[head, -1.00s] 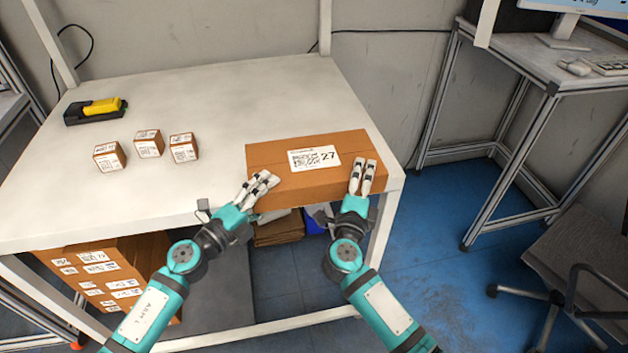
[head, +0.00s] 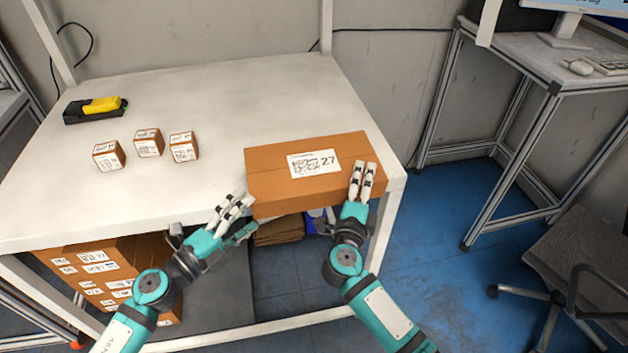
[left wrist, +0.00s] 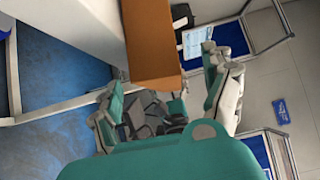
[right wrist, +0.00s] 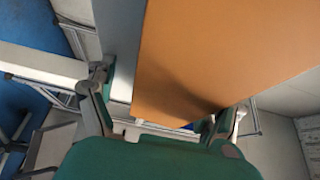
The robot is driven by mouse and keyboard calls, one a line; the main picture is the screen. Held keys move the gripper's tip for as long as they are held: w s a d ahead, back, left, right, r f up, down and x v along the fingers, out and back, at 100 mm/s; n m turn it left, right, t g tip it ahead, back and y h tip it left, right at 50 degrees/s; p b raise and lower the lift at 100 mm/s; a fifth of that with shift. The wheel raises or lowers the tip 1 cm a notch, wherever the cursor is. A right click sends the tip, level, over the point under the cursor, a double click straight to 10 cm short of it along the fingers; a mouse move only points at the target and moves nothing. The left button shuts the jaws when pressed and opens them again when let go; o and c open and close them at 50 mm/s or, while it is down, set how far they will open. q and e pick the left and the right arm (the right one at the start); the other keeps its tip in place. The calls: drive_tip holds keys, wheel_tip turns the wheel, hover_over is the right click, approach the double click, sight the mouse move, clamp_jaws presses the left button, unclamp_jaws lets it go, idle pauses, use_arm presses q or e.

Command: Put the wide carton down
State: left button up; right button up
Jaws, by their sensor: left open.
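The wide carton (head: 270,180) is a brown box with a label marked 27. It lies flat at the table's front right corner, its front side by the front edge. My left gripper (head: 236,207) is open and empty, just off the carton's front left corner. The carton's end also shows in the left wrist view (left wrist: 150,45). My right gripper (head: 362,180) is at the carton's front right, fingers over its top. In the right wrist view its fingers (right wrist: 160,110) are spread wide, with the carton (right wrist: 195,60) between them and a gap beside the left finger.
The white table (head: 220,100) has several small labelled boxes (head: 149,143) at left and a black and yellow scanner (head: 98,109) behind them. The table's middle is clear. Stacked cartons (head: 105,270) sit underneath. A desk (head: 520,70) and chair (head: 580,250) stand to the right.

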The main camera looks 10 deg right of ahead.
drive_tip(key=shift+f, duration=0.1)
drive_tip(key=shift+s+a, duration=0.1)
drive_tip(key=shift+s, duration=0.05)
use_arm(q)
drive_tip(key=shift+s+a+r, duration=0.2)
drive_tip(key=shift+a+r, duration=0.05)
use_arm(e)
drive_tip(key=v, duration=1.1)
drive_tip(key=shift+s+a, duration=0.15)
drive_tip(key=shift+s, duration=0.15)
